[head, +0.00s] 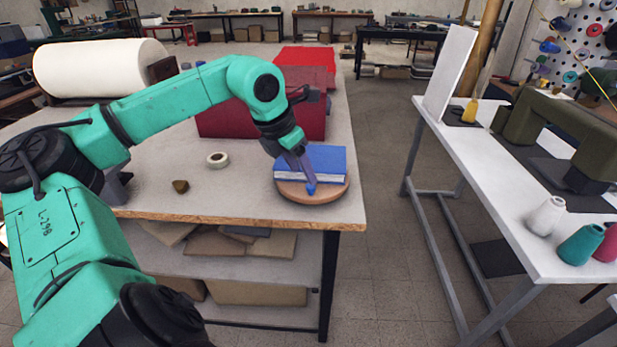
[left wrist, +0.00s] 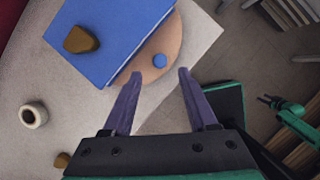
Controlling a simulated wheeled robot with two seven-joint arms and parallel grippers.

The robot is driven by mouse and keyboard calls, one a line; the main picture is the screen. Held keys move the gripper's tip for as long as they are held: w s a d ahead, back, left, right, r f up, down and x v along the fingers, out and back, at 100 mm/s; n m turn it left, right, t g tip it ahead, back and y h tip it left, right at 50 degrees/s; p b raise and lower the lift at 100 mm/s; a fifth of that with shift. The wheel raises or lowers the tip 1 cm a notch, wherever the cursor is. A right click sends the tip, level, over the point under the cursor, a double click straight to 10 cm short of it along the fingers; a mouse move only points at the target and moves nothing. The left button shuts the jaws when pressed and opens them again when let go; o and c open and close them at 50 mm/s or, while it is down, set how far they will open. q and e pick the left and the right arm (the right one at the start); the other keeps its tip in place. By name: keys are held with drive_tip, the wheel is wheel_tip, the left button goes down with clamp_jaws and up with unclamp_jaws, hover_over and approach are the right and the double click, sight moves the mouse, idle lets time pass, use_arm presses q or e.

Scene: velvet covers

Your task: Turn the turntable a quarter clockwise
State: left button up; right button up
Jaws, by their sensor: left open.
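The turntable (head: 318,199) is a round wooden disc near the table's front right corner; part of its rim also shows in the left wrist view (left wrist: 178,40). A blue book-like block (head: 325,160) lies on it and covers its far part. A small blue knob (head: 311,189) stands near the disc's front edge. My left gripper (head: 303,176) is open, pointing down over the disc. In the left wrist view its fingers (left wrist: 156,76) are apart, with the blue knob (left wrist: 159,61) just ahead of and between the tips. I cannot tell if they touch it.
A tape roll (head: 217,159) and a brown lump (head: 180,186) lie left of the disc. Another brown lump (left wrist: 81,40) shows on the blue block. A red box (head: 222,121) stands behind. A dark gripper, probably my right one (left wrist: 267,100), shows small at the right.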

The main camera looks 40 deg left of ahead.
sight(308, 186)
use_arm(q)
drive_tip(key=x, duration=0.4)
drive_tip(key=shift+w+r+p, duration=0.1)
drive_tip(key=shift+w+p, duration=0.1)
drive_tip(key=shift+p, duration=0.1)
drive_tip(key=shift+s+f, duration=0.15)
drive_tip(key=shift+f, duration=0.3)
drive_tip(key=shift+w, duration=0.25)
clamp_jaws()
idle(0.4)
